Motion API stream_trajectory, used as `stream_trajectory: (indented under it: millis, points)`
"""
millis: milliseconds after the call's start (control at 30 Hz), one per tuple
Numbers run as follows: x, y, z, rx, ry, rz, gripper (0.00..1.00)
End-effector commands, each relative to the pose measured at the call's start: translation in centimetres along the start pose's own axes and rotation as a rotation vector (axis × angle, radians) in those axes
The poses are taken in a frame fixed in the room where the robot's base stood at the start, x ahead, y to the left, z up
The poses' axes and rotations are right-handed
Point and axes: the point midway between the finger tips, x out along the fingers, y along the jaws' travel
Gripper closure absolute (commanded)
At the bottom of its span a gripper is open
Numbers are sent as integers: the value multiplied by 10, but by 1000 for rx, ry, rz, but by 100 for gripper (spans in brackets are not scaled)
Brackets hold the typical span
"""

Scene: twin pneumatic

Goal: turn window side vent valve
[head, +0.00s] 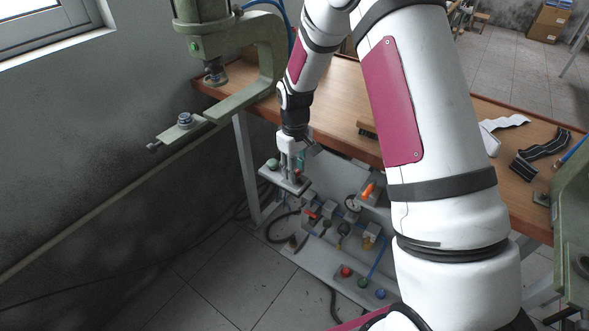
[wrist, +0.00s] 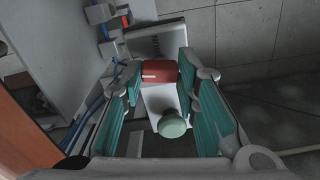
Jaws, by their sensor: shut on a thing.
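A red valve knob (wrist: 160,71) with a white line on it sits on a pale plate on the window side. My gripper (wrist: 157,84) has its teal-padded fingers on both sides of the knob and is shut on it. A pale green round button (wrist: 172,125) is on the same plate, between the fingers and nearer the wrist camera. In the head view, my gripper (head: 297,167) points down at the small plate (head: 284,181), with the green button (head: 272,164) at its left. The knob is mostly hidden there by the fingers.
A lower board carries an orange handle (head: 368,190), a gauge (head: 352,203) and red, green and blue buttons (head: 362,283). A wooden bench (head: 340,100) and a green press (head: 270,50) stand behind. A lever bracket (head: 182,127) juts out at left. The floor at lower left is clear apart from hoses.

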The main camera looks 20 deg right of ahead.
Motion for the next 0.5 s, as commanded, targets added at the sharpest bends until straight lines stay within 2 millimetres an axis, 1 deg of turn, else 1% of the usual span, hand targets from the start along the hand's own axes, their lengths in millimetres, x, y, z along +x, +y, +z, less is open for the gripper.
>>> stream_trajectory:
  millis: [200,500]
  points:
    - [0,0,0,-123,-1,0,100]
    - [0,0,0,-202,-1,0,100]
